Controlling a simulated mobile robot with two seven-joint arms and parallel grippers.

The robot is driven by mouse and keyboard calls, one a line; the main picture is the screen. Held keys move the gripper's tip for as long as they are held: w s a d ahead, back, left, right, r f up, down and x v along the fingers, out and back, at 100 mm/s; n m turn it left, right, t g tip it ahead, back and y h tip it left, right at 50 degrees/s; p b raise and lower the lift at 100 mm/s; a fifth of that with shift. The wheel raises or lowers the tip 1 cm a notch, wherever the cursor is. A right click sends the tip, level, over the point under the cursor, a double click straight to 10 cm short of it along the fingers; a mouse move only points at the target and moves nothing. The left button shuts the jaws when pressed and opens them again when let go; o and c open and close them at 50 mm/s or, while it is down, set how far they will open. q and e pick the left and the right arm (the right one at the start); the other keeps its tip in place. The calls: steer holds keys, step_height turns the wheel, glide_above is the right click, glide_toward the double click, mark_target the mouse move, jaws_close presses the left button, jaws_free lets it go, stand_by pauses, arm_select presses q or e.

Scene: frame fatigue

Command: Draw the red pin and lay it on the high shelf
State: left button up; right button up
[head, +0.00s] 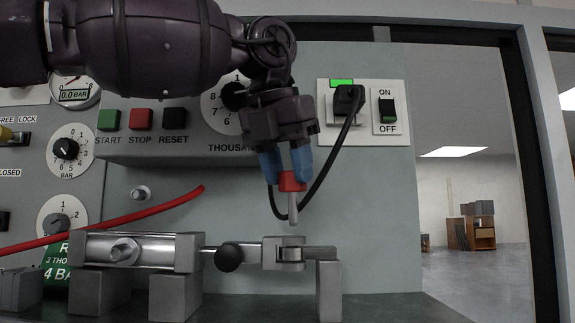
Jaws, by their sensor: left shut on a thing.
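The red pin (293,205) has a red head (292,182) and a grey metal shank pointing down. My left gripper (285,165), with blue fingertips, is shut on the red head. The pin hangs upright, its lower tip just above the metal clevis joint (284,252) of the cylinder rig (140,252). The tip looks clear of the joint. My right gripper is not in view. I cannot make out a high shelf for certain.
Behind is a panel with START, STOP and RESET buttons (141,119), dials and an ON/OFF switch (387,110). A black cable (330,160) loops behind my left gripper. A red hose (120,219) crosses left. The bench right of the rig (385,308) is clear.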

arm_select(q)
steer(key=shift+w+a+r, duration=0.15)
steer(key=shift+w+r, duration=0.05)
steer(key=shift+r, duration=0.05)
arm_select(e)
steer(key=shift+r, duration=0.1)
